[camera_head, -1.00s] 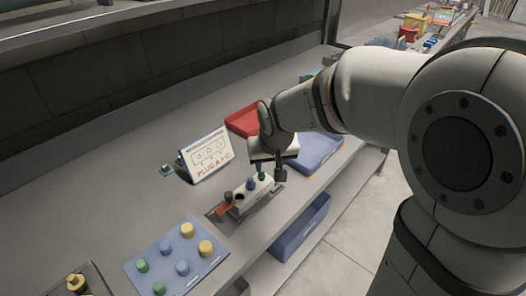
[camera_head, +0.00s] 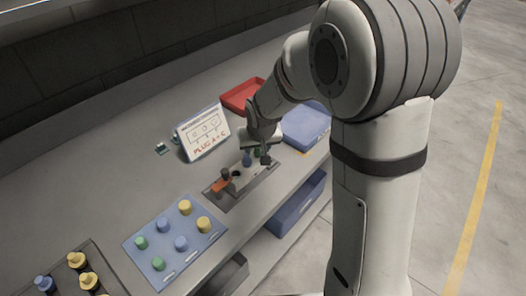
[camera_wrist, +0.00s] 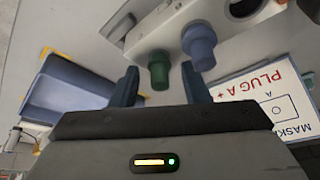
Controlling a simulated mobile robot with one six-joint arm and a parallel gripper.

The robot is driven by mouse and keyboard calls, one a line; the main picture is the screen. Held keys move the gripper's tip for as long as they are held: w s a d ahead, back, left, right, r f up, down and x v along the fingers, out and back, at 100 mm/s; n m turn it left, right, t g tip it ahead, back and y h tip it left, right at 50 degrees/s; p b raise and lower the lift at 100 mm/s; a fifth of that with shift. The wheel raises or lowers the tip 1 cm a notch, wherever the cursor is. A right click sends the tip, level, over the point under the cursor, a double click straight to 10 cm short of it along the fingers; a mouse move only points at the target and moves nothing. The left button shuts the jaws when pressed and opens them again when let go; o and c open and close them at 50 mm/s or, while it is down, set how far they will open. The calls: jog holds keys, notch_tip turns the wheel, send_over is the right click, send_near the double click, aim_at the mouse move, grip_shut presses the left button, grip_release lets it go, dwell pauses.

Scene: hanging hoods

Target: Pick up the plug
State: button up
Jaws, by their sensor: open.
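A pale block (camera_head: 242,182) stands on a dark plate on the bench. It carries a blue plug (camera_head: 247,158) and a green plug (camera_head: 257,152), and shows a dark open hole. My gripper (camera_head: 263,154) is over the block's right end, by the green plug. In the wrist view my gripper (camera_wrist: 160,72) is open, with the green plug (camera_wrist: 158,70) appearing between its fingertips. The blue plug (camera_wrist: 199,45) is just beside the right finger, partly overlapped by it. Contact with either plug cannot be told.
A sign (camera_head: 203,134) reading "PLUG A + C" stands behind the block. A blue mat (camera_head: 160,238) with several coloured plugs lies in front left, a dark tray (camera_head: 108,275) beyond it. A red tray (camera_head: 241,94) and a blue bin (camera_head: 306,125) are farther back.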

grip_shut()
dwell(0.4)
jog(key=shift+r, duration=0.1)
